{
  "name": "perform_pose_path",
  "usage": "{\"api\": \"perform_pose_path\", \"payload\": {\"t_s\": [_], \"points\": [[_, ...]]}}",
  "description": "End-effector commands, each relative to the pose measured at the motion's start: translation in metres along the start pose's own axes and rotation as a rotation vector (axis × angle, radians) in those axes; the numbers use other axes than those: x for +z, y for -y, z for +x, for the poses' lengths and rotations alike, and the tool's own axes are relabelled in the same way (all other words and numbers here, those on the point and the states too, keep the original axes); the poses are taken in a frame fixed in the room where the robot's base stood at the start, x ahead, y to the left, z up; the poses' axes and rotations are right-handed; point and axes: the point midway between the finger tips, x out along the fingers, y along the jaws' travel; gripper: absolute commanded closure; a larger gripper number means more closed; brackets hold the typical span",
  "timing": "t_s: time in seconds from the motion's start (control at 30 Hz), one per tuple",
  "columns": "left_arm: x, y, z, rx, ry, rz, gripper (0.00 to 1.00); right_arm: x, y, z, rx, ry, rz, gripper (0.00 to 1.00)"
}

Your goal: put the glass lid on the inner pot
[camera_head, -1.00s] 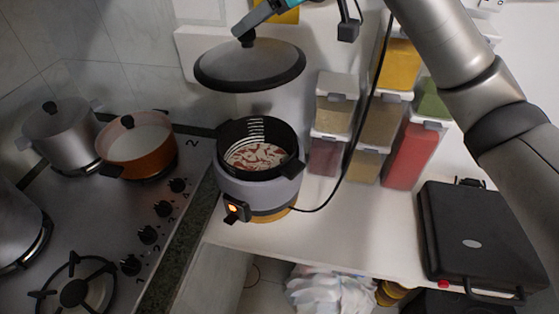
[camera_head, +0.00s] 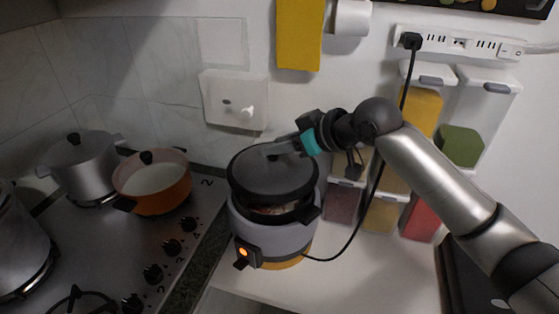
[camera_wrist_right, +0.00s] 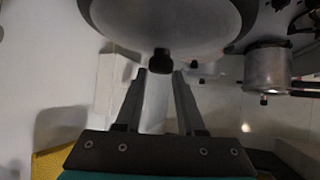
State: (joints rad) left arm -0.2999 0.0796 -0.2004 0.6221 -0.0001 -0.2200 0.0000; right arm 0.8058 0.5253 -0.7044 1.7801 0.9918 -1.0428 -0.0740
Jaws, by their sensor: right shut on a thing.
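The glass lid (camera_head: 262,178) has a dark rim and is over the black inner pot (camera_head: 308,213). The inner pot sits in the grey cooker (camera_head: 270,238). A gap at the front shows some of the food inside, so the lid is not flush there; contact at the back cannot be told. My right gripper (camera_head: 276,150) comes in from the right and is shut on the lid's knob. The right wrist view shows the black knob (camera_wrist_right: 161,62) at the fingertips and the lid (camera_wrist_right: 165,22) beyond. My left gripper is not in view.
An orange pot (camera_head: 152,190) and a silver pot (camera_head: 80,165) stand on the stove at left. Spice dispensers (camera_head: 383,214) stand to the right of the cooker. A black cable runs past them. A power strip (camera_head: 460,43) and a yellow cloth (camera_head: 300,35) are on the wall.

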Motion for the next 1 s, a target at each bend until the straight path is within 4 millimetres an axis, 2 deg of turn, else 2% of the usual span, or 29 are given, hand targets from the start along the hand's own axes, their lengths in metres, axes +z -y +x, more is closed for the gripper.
{"api": "perform_pose_path", "payload": {"t_s": [0.23,0.47,0.5,0.73,1.0], "points": [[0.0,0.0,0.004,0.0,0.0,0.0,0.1,0.03,0.001,0.019,0.0,0.001,0.002,1.0],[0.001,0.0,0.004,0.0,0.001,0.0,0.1,0.034,0.001,0.022,0.0,0.002,0.001,1.0],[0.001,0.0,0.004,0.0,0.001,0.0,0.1,0.035,0.002,0.022,-0.001,0.007,0.002,0.59],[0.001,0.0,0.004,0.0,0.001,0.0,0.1,0.034,0.001,0.022,0.0,0.004,0.002,0.33],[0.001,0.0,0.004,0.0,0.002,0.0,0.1,0.033,0.001,0.021,0.0,0.002,0.001,0.32]]}}
